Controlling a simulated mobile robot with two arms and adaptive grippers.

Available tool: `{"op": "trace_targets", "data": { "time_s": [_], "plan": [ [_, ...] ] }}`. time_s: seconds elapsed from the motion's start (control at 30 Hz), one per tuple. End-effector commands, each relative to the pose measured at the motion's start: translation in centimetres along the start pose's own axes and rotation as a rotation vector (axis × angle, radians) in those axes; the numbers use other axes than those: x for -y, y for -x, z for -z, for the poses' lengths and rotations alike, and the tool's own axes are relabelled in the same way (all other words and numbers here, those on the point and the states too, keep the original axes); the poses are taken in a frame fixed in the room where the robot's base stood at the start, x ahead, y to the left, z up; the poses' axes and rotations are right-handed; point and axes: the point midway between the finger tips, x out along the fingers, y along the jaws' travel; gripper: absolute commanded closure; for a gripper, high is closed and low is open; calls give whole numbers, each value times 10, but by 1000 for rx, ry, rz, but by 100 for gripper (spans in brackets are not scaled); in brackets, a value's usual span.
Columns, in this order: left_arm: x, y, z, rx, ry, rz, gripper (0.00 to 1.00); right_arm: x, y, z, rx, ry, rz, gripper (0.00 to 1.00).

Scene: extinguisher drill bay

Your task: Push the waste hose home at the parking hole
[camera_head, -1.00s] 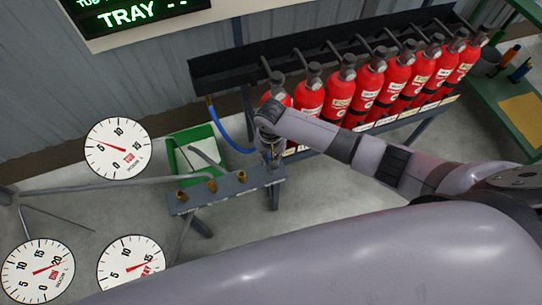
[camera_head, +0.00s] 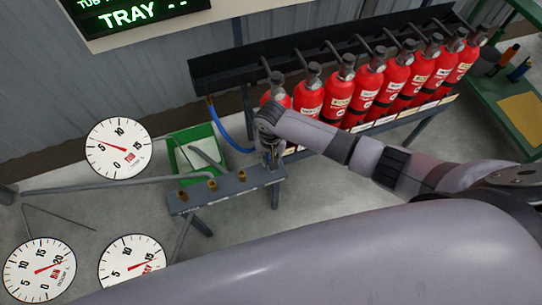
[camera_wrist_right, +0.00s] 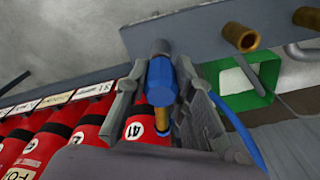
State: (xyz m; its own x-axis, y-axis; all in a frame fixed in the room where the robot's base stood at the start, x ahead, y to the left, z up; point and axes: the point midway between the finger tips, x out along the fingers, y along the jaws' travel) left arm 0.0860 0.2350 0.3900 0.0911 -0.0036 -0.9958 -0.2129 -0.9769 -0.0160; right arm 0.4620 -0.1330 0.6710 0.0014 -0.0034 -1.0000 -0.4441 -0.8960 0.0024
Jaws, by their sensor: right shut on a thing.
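My right gripper (camera_head: 271,158) is at the right end of a grey bench (camera_head: 226,190). In the right wrist view the gripper (camera_wrist_right: 163,72) is shut on the blue end fitting of the waste hose (camera_wrist_right: 161,80). A brass piece shows at one end of the fitting, and its narrow grey end meets the bench plate (camera_wrist_right: 200,28). The parking hole is hidden, and I cannot tell how deep the fitting sits. In the head view the blue hose (camera_head: 229,134) runs from the rack's left end to the gripper. My left gripper is not in view.
Brass stubs (camera_head: 212,184) stand along the bench. A green tub (camera_head: 176,160) is behind it. A row of red extinguishers (camera_head: 341,97) stands in a rack close behind my right gripper. Dial gauges (camera_head: 118,148) overlay the left side.

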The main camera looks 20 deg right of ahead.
Motion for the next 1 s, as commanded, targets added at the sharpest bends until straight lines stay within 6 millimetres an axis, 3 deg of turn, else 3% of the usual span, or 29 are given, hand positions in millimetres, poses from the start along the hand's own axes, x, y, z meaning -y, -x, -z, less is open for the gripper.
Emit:
{"op": "trace_targets", "data": {
  "time_s": [0.8, 0.83, 1.0],
  "plan": [
    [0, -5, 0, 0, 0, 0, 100, 0, -11, 0, 0, 0, 1, 100],
    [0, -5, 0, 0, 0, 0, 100, 0, -11, 0, 0, 0, 1, 76],
    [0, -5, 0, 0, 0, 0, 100, 0, -11, 0, 0, 0, 1, 65]
  ]
}}
